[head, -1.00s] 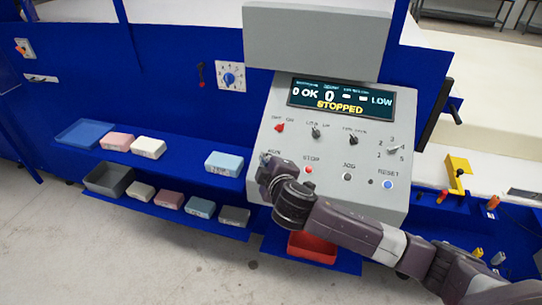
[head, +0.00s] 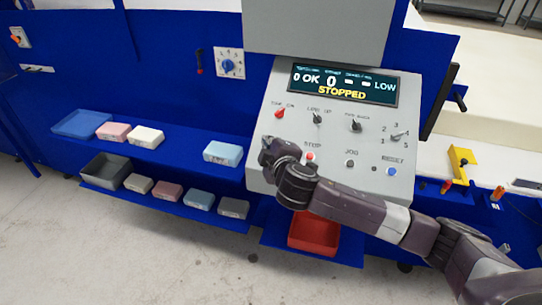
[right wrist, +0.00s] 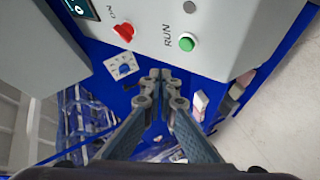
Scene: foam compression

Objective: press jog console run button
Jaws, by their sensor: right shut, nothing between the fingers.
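The grey jog console (head: 330,135) stands at centre right, its display (head: 342,84) reading STOPPED. In the right wrist view its green RUN button (right wrist: 187,42) shows in full, beside the RUN label. In the head view my right gripper and wrist hide that button. My right gripper (head: 266,150) is at the panel's left edge, shut and empty. In the right wrist view its closed fingertips (right wrist: 160,75) appear below and left of the button, apart from it in the picture. Whether they touch the panel cannot be told. My left gripper is not in view.
A red STOP button (head: 310,157), JOG button (head: 349,164) and blue RESET button (head: 392,171) share the lower panel row. A red switch (head: 280,113) and knobs sit above. A red bin (head: 314,232) is below. Foam blocks lie on blue shelves at left.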

